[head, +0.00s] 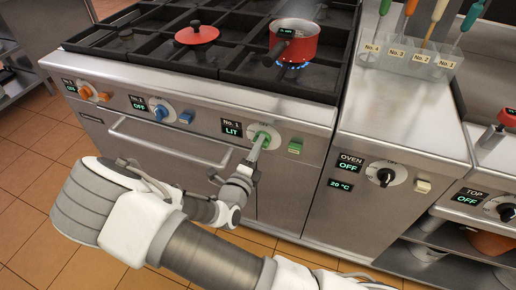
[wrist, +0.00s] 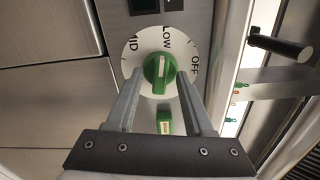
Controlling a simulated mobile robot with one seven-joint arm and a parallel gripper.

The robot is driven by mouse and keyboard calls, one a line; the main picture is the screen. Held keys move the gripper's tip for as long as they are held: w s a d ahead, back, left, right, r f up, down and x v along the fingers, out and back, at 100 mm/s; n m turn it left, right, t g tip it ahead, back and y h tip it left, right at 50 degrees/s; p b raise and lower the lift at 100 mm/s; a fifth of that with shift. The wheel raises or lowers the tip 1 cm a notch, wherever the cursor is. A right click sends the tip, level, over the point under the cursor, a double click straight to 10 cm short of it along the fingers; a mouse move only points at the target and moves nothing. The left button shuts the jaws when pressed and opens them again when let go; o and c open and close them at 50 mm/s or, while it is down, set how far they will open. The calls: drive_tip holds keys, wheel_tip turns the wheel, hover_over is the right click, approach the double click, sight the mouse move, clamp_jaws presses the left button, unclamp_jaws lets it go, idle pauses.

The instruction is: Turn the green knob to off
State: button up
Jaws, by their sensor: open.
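The green knob (wrist: 153,83) sits on a white round dial (wrist: 133,58) marked MID, LOW and OFF in the wrist view. Its pale line stands upright in that view and points close to LOW; OFF is further right. The knob also shows in the head view (head: 263,137), partly hidden by my gripper (head: 259,147). My gripper (wrist: 160,76) is open, with one finger on each side of the knob. A gap shows between the fingers and the knob; I cannot tell how deep they reach.
A green button (head: 295,147) is right of the knob, and an oven handle (head: 165,146) runs to its left. A blue knob (head: 160,108) and an orange knob (head: 86,92) read OFF. A red pot (head: 299,45) stands over a blue flame.

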drive_tip(key=shift+c, duration=0.3)
clamp_jaws()
drive_tip(key=shift+r+m+p, duration=0.1)
drive_tip(key=shift+m+p, duration=2.35)
drive_tip(key=shift+m, duration=5.45)
drive_tip(key=shift+o, duration=0.3)
unclamp_jaws()
